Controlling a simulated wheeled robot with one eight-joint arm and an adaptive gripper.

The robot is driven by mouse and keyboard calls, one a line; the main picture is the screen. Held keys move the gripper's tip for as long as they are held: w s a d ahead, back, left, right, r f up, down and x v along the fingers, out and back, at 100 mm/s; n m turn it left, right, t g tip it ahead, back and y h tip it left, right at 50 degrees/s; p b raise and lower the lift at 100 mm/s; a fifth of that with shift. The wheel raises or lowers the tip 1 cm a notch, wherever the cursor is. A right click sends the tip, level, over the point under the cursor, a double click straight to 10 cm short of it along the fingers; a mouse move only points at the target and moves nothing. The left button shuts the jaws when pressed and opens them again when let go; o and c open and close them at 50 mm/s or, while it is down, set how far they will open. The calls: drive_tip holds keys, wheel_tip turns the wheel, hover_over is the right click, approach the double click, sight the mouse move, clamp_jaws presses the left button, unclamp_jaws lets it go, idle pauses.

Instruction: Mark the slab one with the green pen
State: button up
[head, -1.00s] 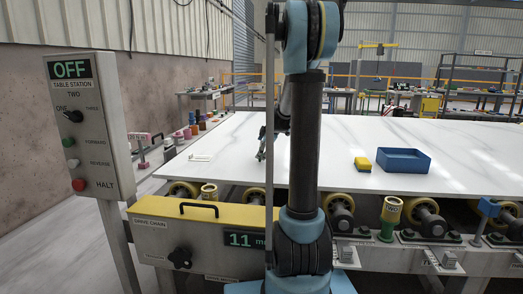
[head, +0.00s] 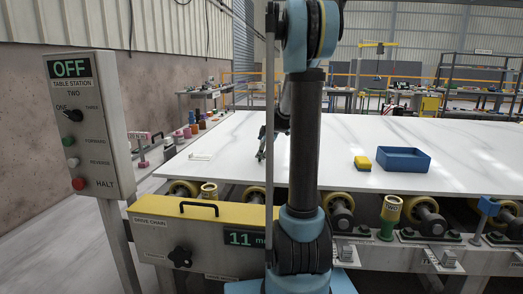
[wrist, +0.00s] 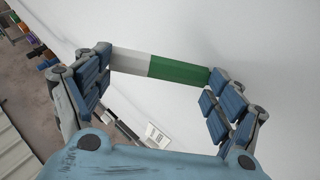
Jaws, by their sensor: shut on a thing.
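The white, grey-veined slab (head: 330,142) lies flat on the roller table; it fills much of the wrist view (wrist: 270,40). My gripper (head: 261,146) hangs low over the left part of the slab, partly hidden by my arm in the head view. In the wrist view my gripper (wrist: 160,65) is shut on the pen (wrist: 182,70), which is part green and part white and spans between the two fingertips. The pen's tip cannot be made out. A small pale card-like piece (head: 200,157) lies near the slab's left end; a printed pale patch (wrist: 157,133) shows in the wrist view.
A control panel (head: 88,130) reading OFF stands at the left. A yellow-topped drive box (head: 185,225) and rollers (head: 341,222) line the front edge. The slab's middle looks clear.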

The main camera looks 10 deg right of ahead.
drive_tip(key=shift+w+d, duration=0.3)
drive_tip(key=shift+w, duration=0.55)
drive_tip(key=shift+w+d, duration=0.25)
drive_tip(key=shift+w, duration=0.6)
idle(3.0)
drive_tip(key=shift+r, duration=3.45)
